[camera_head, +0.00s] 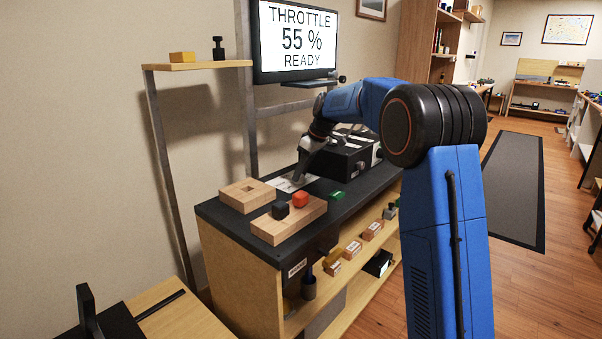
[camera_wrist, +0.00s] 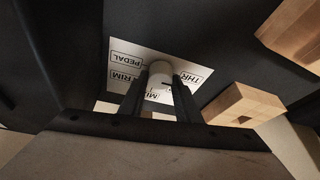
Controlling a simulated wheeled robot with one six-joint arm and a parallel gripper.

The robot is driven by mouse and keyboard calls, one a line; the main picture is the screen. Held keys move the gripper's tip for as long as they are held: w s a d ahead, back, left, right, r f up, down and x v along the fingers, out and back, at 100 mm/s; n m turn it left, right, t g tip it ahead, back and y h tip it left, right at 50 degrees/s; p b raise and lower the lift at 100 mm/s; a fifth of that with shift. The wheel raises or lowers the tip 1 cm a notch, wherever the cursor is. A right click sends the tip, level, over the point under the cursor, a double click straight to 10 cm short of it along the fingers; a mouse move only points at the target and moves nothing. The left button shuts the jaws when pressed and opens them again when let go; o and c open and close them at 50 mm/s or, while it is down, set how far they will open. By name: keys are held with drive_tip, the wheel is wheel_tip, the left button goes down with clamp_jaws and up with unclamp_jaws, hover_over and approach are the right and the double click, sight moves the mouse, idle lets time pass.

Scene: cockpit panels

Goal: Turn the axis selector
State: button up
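The axis selector (camera_wrist: 160,72) is a pale round knob with a dark mark toward the right, on a white label plate (camera_wrist: 120,76). The plate reads PEDAL, TRIM, MIX and THR, partly covered by my fingers. My gripper (camera_wrist: 160,82) has one dark finger on each side of the knob, with no clear gap at the tips; it looks shut on it. In the head view my gripper (camera_head: 297,179) reaches down to the plate on the dark bench top, and the knob is hidden there. A screen (camera_head: 294,40) reads THROTTLE 55 % READY.
Left on the bench stand a wooden block with a square hole (camera_head: 247,194) and a wooden board (camera_head: 270,230) with a black and a red block. A green block (camera_head: 337,195) lies to the right. A black box (camera_head: 348,158) stands close behind my gripper.

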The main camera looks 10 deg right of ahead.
drive_tip(key=o, duration=0.4)
drive_tip(key=shift+o, duration=0.2)
drive_tip(key=shift+r, duration=0.1)
drive_tip(key=v, duration=1.7)
drive_tip(key=shift+r, duration=0.15)
